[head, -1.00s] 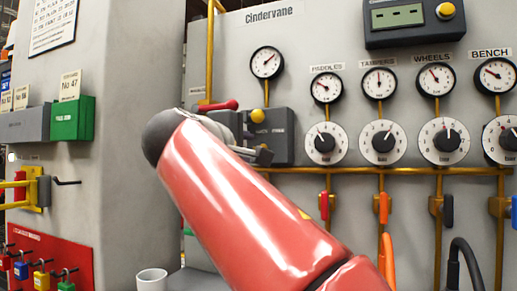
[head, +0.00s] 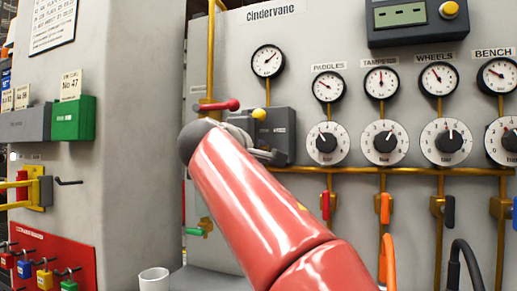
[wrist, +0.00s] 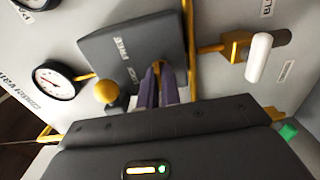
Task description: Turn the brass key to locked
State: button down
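The dark grey lock box (head: 282,135) is mounted on the pale panel below the Cindervane label. It also shows in the wrist view (wrist: 125,48), with lettering that seems to read lock and free. A yellow ball knob (wrist: 106,91) stands on it, beside my fingers. My gripper (wrist: 158,72) points at the box face, its two purplish fingers close together. In the head view my gripper is mostly hidden behind my red arm.
A brass pipe with a red lever (head: 219,105) runs left of the box. A valve with a pale handle (wrist: 259,58) is near the fingers in the wrist view. Gauges and dials (head: 327,144) fill the right. A white cup (head: 153,280) stands low at left.

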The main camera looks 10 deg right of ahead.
jog(key=shift+m, duration=0.3)
jog(key=shift+f+m+b, duration=0.15)
jog(key=shift+m+b, duration=2.6)
jog(key=shift+m, duration=5.85)
jog(key=c, duration=1.6)
grip_release()
